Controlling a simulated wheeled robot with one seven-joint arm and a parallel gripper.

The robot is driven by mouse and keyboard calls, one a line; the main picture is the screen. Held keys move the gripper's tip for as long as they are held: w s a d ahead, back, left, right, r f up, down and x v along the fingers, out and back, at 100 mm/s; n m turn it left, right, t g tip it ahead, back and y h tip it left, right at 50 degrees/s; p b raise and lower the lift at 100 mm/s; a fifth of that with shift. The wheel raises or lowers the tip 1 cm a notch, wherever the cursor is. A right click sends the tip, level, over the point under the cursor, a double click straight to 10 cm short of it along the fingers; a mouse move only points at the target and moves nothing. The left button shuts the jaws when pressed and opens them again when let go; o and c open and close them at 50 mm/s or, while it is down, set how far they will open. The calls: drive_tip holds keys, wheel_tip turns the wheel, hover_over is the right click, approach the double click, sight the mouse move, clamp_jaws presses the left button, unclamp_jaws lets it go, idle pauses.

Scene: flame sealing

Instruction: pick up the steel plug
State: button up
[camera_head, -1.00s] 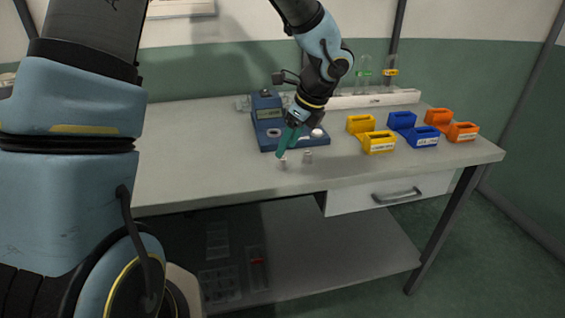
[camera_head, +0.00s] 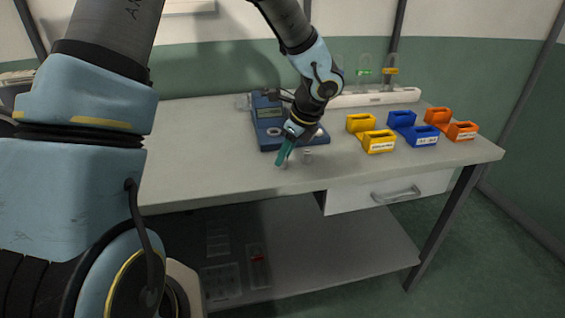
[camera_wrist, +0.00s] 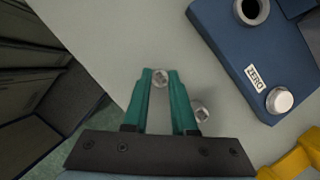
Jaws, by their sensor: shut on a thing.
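My gripper (camera_head: 284,160) points down near the front edge of the bench, its green fingers low over the top. In the wrist view, my gripper (camera_wrist: 160,75) is shut on a small round metal plug (camera_wrist: 161,78), which sits between the fingertips. In the head view that plug is mostly hidden by the fingers, and I cannot tell whether it touches the bench. A second small metal plug (camera_wrist: 201,112) stands just right of the fingers; it also shows in the head view (camera_head: 307,157).
A blue instrument (camera_head: 268,125) labelled ZERO stands behind the gripper. Yellow (camera_head: 379,142), blue (camera_head: 424,137) and orange (camera_head: 462,131) bins stand to the right. A white rack (camera_head: 375,98) with glass tubes is at the back. The bench's left side is clear.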

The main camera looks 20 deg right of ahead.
clamp_jaws()
drive_tip(key=shift+r, duration=0.15)
